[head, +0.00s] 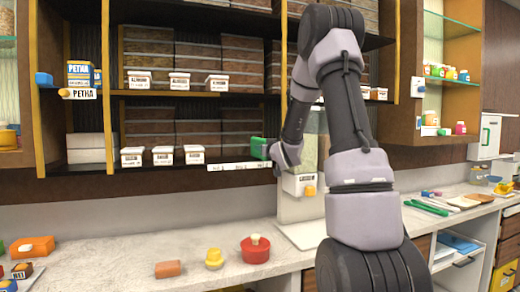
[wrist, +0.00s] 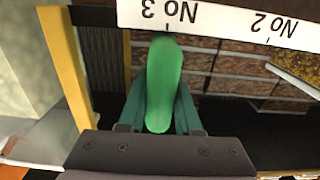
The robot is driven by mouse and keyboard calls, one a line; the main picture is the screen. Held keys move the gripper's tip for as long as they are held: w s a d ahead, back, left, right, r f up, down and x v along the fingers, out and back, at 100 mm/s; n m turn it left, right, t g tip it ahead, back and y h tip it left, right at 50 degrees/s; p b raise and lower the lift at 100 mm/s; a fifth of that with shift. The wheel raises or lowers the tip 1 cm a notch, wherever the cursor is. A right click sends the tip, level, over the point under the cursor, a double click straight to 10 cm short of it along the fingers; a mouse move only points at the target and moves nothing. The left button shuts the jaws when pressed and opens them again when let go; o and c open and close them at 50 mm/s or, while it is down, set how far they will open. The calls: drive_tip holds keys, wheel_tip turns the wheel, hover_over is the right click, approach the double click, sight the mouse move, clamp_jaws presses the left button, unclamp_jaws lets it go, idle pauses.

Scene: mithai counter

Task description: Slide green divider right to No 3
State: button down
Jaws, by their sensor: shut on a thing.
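The green divider (wrist: 163,85) fills the middle of the wrist view, with my gripper (wrist: 160,115) shut on it, one finger on each side. In the head view the green divider (head: 260,148) shows at the right end of the lower shelf, and my gripper (head: 284,158) is at its right, partly hidden by my arm. The white scale strip (wrist: 210,18) appears upside down in the wrist view. The divider's end lies in line with the small tick by "No 3", just below the strip in the picture; "No 2" is further right. The strip also shows in the head view (head: 238,166).
A yellow post (wrist: 68,65) stands left of the divider in the wrist view. A red pot (head: 255,250) and a yellow knob-like item (head: 214,259) stand on the counter below.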

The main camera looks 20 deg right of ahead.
drive_tip(key=shift+d, duration=0.3)
drive_tip(key=c, duration=0.6)
unclamp_jaws()
drive_tip(key=shift+s, duration=0.35)
drive_tip(key=s, duration=1)
